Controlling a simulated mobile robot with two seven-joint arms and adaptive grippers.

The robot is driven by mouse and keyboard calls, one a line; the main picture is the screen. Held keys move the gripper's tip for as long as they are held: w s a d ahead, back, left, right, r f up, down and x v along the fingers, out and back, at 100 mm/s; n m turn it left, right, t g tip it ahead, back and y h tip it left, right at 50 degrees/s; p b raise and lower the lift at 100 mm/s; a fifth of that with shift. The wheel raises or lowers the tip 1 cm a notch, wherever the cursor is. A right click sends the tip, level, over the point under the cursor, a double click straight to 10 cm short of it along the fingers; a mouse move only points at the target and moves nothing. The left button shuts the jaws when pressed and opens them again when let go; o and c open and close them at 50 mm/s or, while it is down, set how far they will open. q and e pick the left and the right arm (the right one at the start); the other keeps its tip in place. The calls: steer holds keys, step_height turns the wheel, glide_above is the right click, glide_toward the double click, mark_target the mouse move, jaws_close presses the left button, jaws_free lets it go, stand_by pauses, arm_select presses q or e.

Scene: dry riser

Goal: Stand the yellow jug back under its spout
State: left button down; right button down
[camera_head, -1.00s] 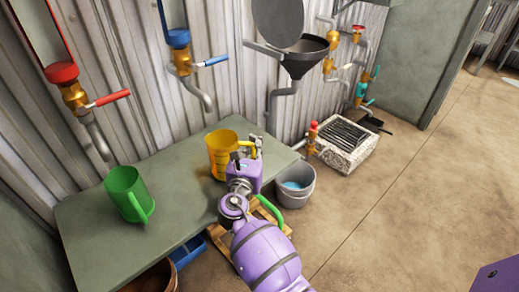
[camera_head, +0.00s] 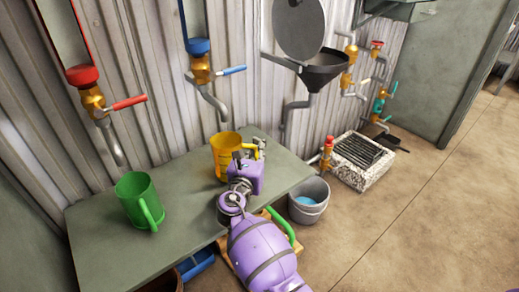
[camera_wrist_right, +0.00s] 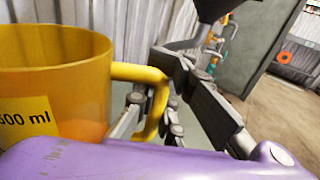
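The yellow jug (camera_head: 224,160) is upright at the table's (camera_head: 180,222) back edge, near the blue-handled spout (camera_head: 214,102). I cannot tell whether its base touches the table. My right gripper (camera_head: 252,150) is at the jug's right side, its fingers on the jug's handle. In the right wrist view, the jug (camera_wrist_right: 65,75) shows a "600 ml" label, and the fingers (camera_wrist_right: 158,95) lie on both sides of the handle. The purple wrist hides the jug's lower part there. My left gripper is not in view.
A green jug (camera_head: 138,203) stands on the table's left part, near the red-handled spout (camera_head: 112,132). A dark funnel (camera_head: 322,72) hangs on the wall to the right. A grey bucket (camera_head: 309,208) and a grated drain block (camera_head: 364,160) are on the floor right of the table.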

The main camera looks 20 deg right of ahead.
steer(key=shift+f, duration=0.4)
stand_by(0.5)
steer(key=c, duration=2.5)
jaws_free()
steer(key=o, duration=0.7)
steer(key=shift+o, duration=0.2)
